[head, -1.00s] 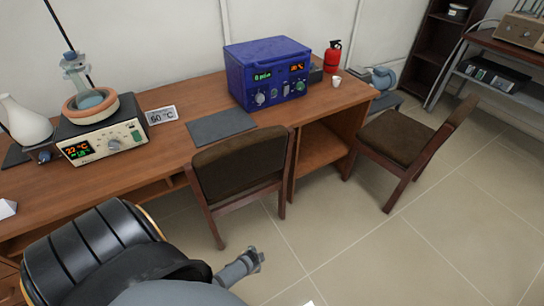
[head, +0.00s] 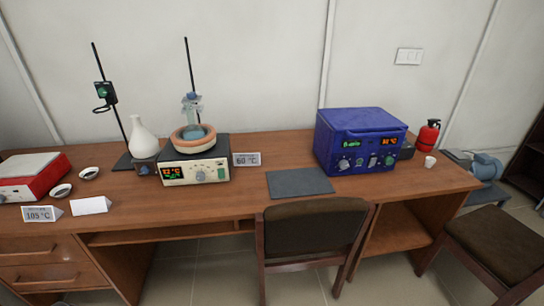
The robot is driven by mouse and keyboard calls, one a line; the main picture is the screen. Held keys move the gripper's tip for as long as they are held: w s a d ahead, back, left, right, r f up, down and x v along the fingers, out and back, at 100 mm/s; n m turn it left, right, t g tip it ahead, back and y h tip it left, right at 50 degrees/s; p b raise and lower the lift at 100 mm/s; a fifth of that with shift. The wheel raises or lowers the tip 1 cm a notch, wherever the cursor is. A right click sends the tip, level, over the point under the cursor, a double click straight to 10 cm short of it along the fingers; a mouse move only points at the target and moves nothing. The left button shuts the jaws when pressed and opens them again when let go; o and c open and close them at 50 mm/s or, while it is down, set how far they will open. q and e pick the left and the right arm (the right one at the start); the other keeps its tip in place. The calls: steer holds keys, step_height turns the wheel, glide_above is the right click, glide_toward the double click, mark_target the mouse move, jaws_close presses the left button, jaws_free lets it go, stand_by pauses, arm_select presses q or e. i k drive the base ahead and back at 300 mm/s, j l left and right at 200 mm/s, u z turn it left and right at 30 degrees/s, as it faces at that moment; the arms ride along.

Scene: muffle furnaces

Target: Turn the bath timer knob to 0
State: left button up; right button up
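A blue box-shaped device (head: 360,140) stands on the right part of the wooden desk. Its front has a green display, an orange display and several knobs, including a left knob (head: 343,165) and a right green-tinted knob (head: 389,160). Neither gripper is in view.
The wooden desk (head: 240,205) carries a grey mat (head: 300,183), a 60 °C card (head: 246,159), a white vase (head: 143,136) and a red device (head: 32,178). A red extinguisher (head: 428,136) and white cup (head: 430,163) are at the right. A chair (head: 312,235) stands before the desk.

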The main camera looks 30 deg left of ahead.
mark_target(343, 164)
steer(key=i+l+u, duration=0.2)
steer(key=i+u, duration=0.25)
steer(key=i+l+u, duration=0.15)
steer(key=l+u, duration=0.2)
steer(key=u, duration=0.15)
steer(key=i+l+u, duration=0.25)
steer(key=l+u, duration=0.2)
